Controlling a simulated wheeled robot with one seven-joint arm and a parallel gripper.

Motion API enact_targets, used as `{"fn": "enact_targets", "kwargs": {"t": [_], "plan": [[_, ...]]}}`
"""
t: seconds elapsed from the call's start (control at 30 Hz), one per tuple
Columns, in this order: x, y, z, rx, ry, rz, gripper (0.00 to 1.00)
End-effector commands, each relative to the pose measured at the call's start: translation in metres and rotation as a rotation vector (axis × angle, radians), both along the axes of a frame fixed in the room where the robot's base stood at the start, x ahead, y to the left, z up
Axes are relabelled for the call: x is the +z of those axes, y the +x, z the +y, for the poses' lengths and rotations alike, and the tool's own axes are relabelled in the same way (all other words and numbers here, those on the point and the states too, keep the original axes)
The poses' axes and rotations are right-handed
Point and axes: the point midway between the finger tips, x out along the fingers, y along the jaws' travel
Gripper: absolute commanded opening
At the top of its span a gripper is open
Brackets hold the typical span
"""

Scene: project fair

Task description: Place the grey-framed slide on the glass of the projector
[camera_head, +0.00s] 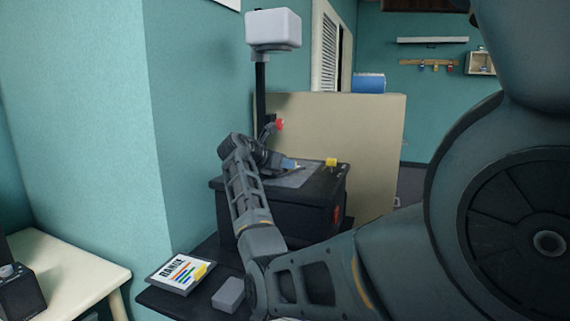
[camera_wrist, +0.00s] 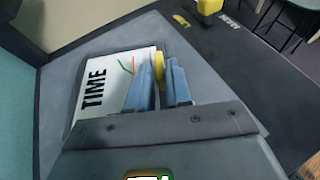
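The projector (camera_head: 278,212) is a black box with a grey glass top (camera_head: 297,179), a post and a white head (camera_head: 274,29). In the wrist view the glass (camera_wrist: 215,75) fills the middle. A slide marked TIME (camera_wrist: 95,89), with a thin grey edge and a yellow tab (camera_wrist: 160,68), is over the glass, flat to it; I cannot tell whether it touches. My gripper (camera_wrist: 163,82) has its blue fingers closed on both sides of the tab. The fingers hide part of the slide. In the head view my gripper (camera_head: 290,165) is low over the glass.
Another slide (camera_head: 180,273), with coloured bars and a yellow tab, lies on the dark table at front left, beside a small grey block (camera_head: 229,294). A yellow knob (camera_head: 331,162) stands at the projector's far corner. A beige panel (camera_head: 376,140) stands behind.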

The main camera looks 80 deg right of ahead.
Motion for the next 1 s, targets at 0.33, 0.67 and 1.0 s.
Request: {"fn": "enact_targets", "kwargs": {"t": [0.33, 0.67, 1.0], "plan": [[0.0, 0.0, 0.0, 0.0, 0.0, 0.0, 0.36], [0.013, 0.017, 0.021, 0.004, -0.002, -0.001, 0.36], [0.039, 0.052, 0.071, 0.002, -0.002, -0.001, 0.36]]}}
